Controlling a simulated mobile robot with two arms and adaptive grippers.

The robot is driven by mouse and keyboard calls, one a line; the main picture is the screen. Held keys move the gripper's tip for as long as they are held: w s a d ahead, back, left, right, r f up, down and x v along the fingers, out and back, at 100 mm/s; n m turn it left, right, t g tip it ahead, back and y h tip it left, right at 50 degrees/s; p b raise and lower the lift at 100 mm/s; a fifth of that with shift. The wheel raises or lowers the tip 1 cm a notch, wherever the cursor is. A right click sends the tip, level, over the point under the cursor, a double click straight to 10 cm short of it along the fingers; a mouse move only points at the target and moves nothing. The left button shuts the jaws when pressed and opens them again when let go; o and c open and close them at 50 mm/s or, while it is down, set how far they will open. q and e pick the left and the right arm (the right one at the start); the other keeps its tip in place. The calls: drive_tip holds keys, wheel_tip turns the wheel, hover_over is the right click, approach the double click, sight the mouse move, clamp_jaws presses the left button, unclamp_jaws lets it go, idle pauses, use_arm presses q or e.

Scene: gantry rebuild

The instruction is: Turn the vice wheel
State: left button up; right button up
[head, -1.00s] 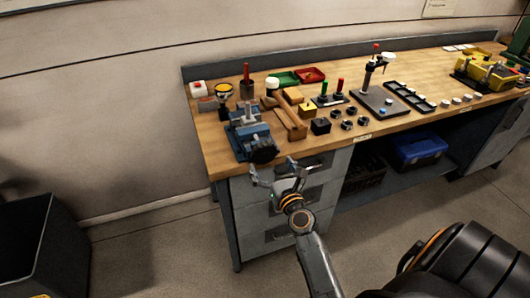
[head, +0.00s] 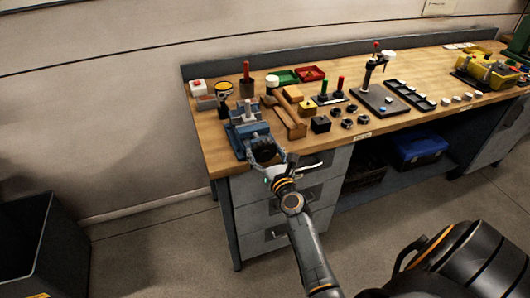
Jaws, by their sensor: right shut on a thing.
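The blue vice (head: 247,133) stands at the left front corner of the wooden workbench (head: 216,146). Its dark wheel (head: 265,152) faces the front edge of the bench. My right gripper (head: 267,161) reaches up from below and is shut on the wheel, with a finger on either side of it. The gripper partly covers the wheel's lower part. My left gripper is not in view.
Behind stand a red-handled tool (head: 246,80) and red and green trays (head: 310,74). Drawers (head: 277,211) are below the bench front. A dark bin (head: 38,250) stands at left.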

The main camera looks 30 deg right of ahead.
drive_tip(key=shift+n, duration=0.3)
drive_tip(key=n, duration=1)
drive_tip(key=shift+p, duration=0.35)
drive_tip(key=n+p, duration=0.1)
drive_tip(key=n, duration=0.4)
drive_tip(key=n+p, duration=0.1)
drive_tip(key=n, duration=0.4)
drive_tip(key=shift+a+n, duration=0.1)
drive_tip(key=shift+n, duration=0.3)
drive_tip(key=n+p, duration=0.1)
drive_tip(key=n, duration=0.4)
drive_tip(key=shift+f+n, duration=0.1)
drive_tip(key=shift+n, duration=0.2)
drive_tip(key=n+p, duration=0.1)
drive_tip(key=n, duration=0.4)
drive_tip(key=shift+f, duration=0.1)
drive_tip(key=n, duration=0.4)
drive_tip(key=shift+n+p, duration=0.4)
drive_tip(key=n, duration=0.5)
